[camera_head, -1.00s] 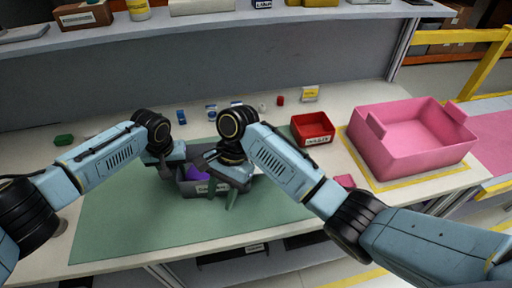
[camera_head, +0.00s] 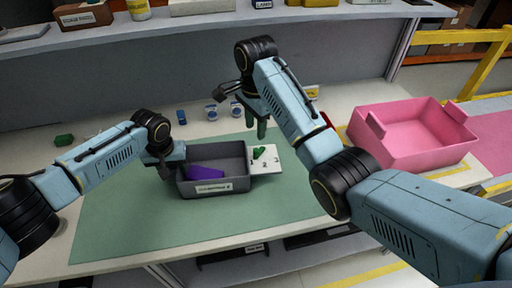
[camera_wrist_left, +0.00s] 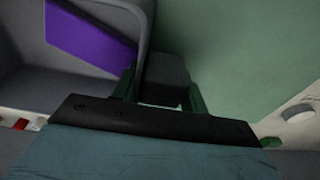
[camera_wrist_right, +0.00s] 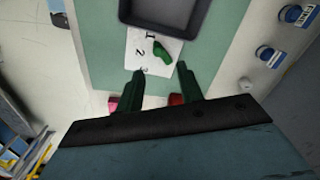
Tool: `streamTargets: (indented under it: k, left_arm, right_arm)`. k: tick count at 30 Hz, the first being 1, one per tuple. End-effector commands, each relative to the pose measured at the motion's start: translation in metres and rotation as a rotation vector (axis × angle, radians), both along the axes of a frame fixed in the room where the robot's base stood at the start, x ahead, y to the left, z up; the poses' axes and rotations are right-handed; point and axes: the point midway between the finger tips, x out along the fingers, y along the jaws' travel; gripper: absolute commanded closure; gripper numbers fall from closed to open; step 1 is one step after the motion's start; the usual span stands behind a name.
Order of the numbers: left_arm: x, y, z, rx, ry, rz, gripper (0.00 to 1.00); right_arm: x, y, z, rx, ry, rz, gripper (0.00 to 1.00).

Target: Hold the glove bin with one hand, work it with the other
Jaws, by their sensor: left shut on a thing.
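The grey glove bin (camera_head: 236,183) stands on the green mat, with a label on its front and a purple piece (camera_head: 205,173) inside. My left gripper (camera_head: 170,168) is at the bin's left side. In the left wrist view its fingers are shut on a dark grey block (camera_wrist_left: 167,78) at the bin's side. A white card (camera_head: 268,168) numbered 1, 2, 3 lies at the bin's right side with a small green piece (camera_head: 259,153) on it. My right gripper (camera_head: 257,132) is raised behind the card. In the right wrist view its fingers (camera_wrist_right: 161,78) are apart and empty.
A red bin is mostly hidden behind my right arm. Small blue-and-white containers (camera_head: 211,112) stand along the back. The mat's front (camera_head: 150,225) is clear.

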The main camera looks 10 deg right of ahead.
Motion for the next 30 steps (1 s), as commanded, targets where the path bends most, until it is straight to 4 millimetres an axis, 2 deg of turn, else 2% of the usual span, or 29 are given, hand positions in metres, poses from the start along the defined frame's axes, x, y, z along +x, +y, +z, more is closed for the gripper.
streamTargets:
  k: [5, 12, 16, 21, 29, 30]
  left_arm:
    - [-0.001, 0.0, -0.001, 0.001, 0.003, -0.001, 0.93]
    - [-0.001, 0.0, -0.001, 0.001, 0.003, -0.001, 0.93]
    - [-0.001, 0.0, -0.001, 0.001, 0.003, -0.001, 0.93]
    - [-0.001, 0.0, -0.001, 0.001, 0.003, 0.0, 0.93]
    - [-0.001, 0.0, -0.001, 0.001, 0.003, 0.0, 0.93]
    - [-0.001, 0.0, -0.001, 0.001, 0.003, 0.0, 0.93]
  right_arm:
    - [-0.004, 0.001, -0.016, 0.003, 0.015, 0.0, 0.63]
    - [-0.004, -0.002, -0.063, -0.005, 0.016, 0.001, 0.63]
    - [-0.003, -0.002, -0.078, -0.006, 0.014, 0.001, 0.63]
    - [-0.003, -0.001, -0.086, -0.004, 0.012, 0.0, 0.63]
    - [-0.003, -0.001, -0.087, -0.004, 0.012, 0.0, 0.63]
    - [-0.003, -0.001, -0.087, -0.004, 0.012, 0.0, 0.68]
